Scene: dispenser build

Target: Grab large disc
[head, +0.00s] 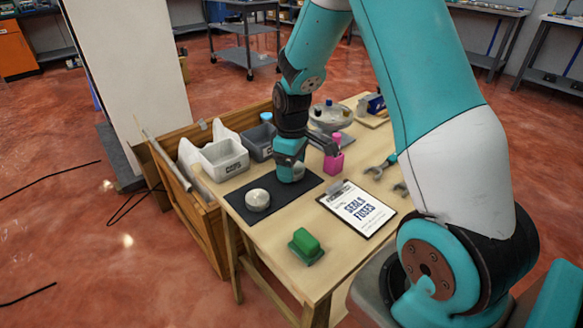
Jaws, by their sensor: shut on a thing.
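A thick, pale grey disc (258,199) lies flat on the dark mat (245,217) near the table's left side. My wrist hangs over the mat's back right part, close to the disc and apart from it. My gripper (322,145) is a small dark shape on the right of the wrist, beside a pink block (334,163). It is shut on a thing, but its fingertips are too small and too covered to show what. I cannot tell whether the pink block is held or stands behind.
A green block (306,243) and a clipboard (358,209) reading "SEALS FUSES" lie at the table's front. Grey bins (224,158) stand at the back left. A round tray (330,120) and wrenches (380,168) are farther right. The front left corner is clear.

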